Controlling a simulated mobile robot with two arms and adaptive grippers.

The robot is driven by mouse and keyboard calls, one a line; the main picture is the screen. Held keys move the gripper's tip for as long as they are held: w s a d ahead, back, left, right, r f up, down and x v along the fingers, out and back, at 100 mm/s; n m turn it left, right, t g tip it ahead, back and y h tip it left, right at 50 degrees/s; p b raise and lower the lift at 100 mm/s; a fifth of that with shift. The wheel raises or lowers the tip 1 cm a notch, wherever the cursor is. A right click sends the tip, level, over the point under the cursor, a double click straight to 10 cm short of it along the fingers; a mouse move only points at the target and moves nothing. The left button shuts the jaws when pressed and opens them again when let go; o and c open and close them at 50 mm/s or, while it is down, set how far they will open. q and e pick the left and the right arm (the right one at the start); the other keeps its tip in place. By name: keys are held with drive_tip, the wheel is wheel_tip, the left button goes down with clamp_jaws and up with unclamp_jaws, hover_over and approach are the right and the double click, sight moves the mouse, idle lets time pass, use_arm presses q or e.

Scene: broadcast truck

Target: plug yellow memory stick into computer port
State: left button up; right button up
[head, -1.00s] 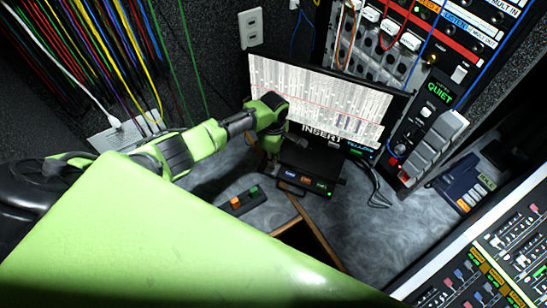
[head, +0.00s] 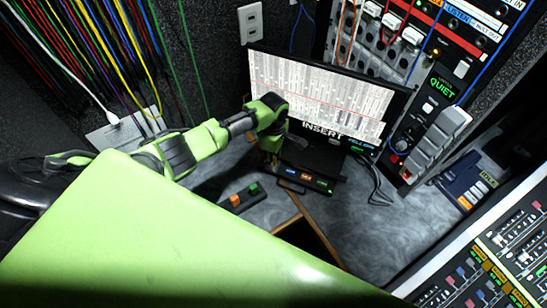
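The computer (head: 312,160) is a black box on the grey desk below the monitor. Its front has blue, orange and green lit marks; the port openings are too small to make out. The monitor (head: 318,92) shows a striped pattern and the words "INSERT YELLOW". My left gripper (head: 271,160) points down at the computer's left side. Its fingers are dark, small and partly hidden by the wrist, so I cannot tell whether they are open or hold anything. I cannot make out a yellow memory stick. My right gripper is out of view.
A dark holder (head: 239,204) with an orange and a green piece lies left of the computer. An open gap in the desk (head: 300,238) is in front. Black cables (head: 374,180) hang at the right. A control panel (head: 430,140) stands beyond them.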

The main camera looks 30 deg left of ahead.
use_arm(q)
drive_tip(key=shift+r, duration=0.15)
wheel_tip(320, 180, up, 12)
idle(0.5)
idle(0.4)
